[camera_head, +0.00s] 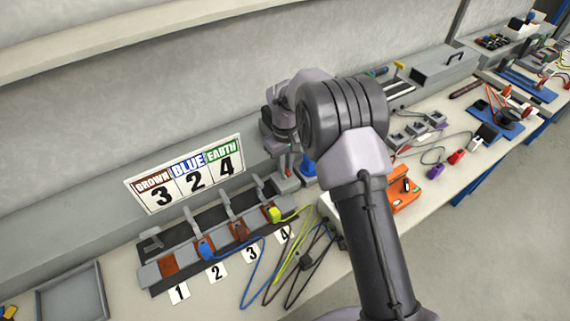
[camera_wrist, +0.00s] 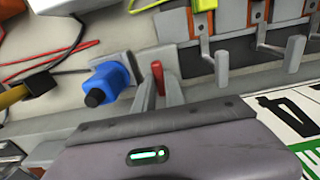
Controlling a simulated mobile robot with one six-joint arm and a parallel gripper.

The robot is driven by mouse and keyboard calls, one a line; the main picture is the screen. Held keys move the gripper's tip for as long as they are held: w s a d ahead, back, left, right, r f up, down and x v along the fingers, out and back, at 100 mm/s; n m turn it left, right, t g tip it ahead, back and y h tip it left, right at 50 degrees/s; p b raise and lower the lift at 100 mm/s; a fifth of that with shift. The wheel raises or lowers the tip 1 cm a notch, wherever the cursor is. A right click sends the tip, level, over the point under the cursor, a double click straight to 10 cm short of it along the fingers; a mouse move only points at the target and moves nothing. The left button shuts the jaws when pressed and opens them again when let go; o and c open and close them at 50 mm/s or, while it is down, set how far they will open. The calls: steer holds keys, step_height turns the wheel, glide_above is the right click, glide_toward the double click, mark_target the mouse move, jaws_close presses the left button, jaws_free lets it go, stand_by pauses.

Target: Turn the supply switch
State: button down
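The supply switch appears to be the small red lever (camera_wrist: 157,76) near the middle of the wrist view, with narrow grey parts close on both sides. In the head view the red lever (camera_head: 288,163) shows just below my gripper (camera_head: 281,142), by the back wall. My gripper's body fills the bottom of the wrist view, with a green light on it. I cannot tell whether the narrow grey parts are my fingers or switch housing, so whether it grips the lever is unclear. The switch base is partly hidden.
A blue socket with a black knob (camera_wrist: 108,82) stands close beside the lever. Terminal clamps numbered 1 to 4 (camera_head: 215,228) lie to the left in the head view, below a number sign (camera_head: 190,175). Loose cables (camera_head: 300,262) and an orange device (camera_head: 405,190) lie nearby.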

stand_by(0.4)
steer(key=m, duration=0.8)
steer(key=shift+m+b, duration=0.35)
steer(key=shift+m, duration=0.05)
steer(key=m, duration=0.4)
steer(key=shift+b, duration=0.4)
steer(key=m+b, duration=0.1)
steer(key=m, duration=0.4)
steer(key=shift+r, duration=0.1)
steer(key=c, duration=1.4)
jaws_free()
